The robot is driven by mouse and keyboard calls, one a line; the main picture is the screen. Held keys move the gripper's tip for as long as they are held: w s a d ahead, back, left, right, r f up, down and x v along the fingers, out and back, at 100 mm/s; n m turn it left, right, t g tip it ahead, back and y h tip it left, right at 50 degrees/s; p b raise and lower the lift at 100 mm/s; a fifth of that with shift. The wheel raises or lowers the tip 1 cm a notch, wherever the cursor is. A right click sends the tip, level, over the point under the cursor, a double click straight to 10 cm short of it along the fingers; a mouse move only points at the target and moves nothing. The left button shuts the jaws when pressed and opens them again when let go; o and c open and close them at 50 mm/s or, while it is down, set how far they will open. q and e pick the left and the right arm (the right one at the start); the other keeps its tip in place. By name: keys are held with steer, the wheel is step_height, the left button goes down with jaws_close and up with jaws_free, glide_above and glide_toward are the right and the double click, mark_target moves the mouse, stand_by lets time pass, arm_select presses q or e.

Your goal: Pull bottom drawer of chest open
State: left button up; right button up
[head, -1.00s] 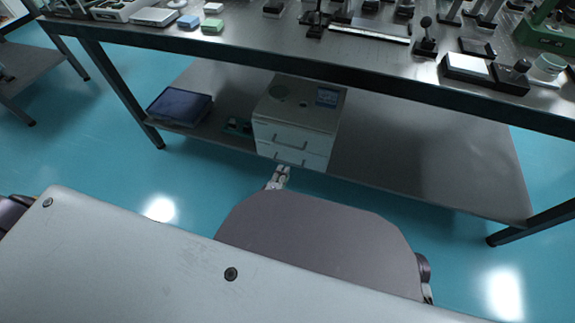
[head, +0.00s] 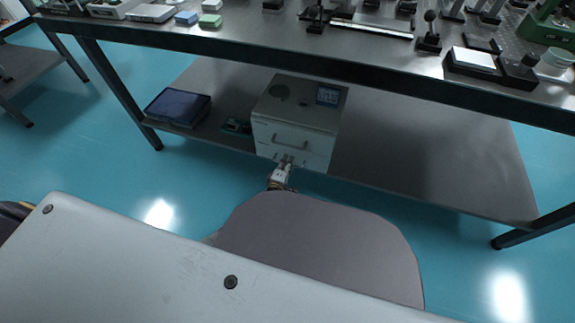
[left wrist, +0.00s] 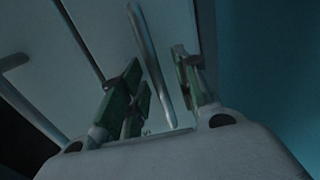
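A pale chest (head: 300,108) with two drawers stands on the shelf under the table. Its bottom drawer (head: 314,162) looks closed, flush with the front. My left gripper (head: 285,161) is at this drawer and covers its handle in the head view. In the left wrist view the bottom drawer's bar handle (left wrist: 149,55) runs between the two green-padded fingers of my left gripper (left wrist: 155,85). The fingers are apart, one on each side of the bar, with gaps visible. The top drawer's handle (head: 290,142) is clear of the gripper. My right gripper is not in view.
A dark blue box (head: 178,108) and a small green item (head: 236,126) sit left of the chest on the lower shelf (head: 420,160). The shelf right of the chest is bare. The table top (head: 240,42) overhangs, holding optical parts.

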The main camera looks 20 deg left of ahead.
arm_select(q)
jaws_close()
steer(key=shift+s, duration=0.15)
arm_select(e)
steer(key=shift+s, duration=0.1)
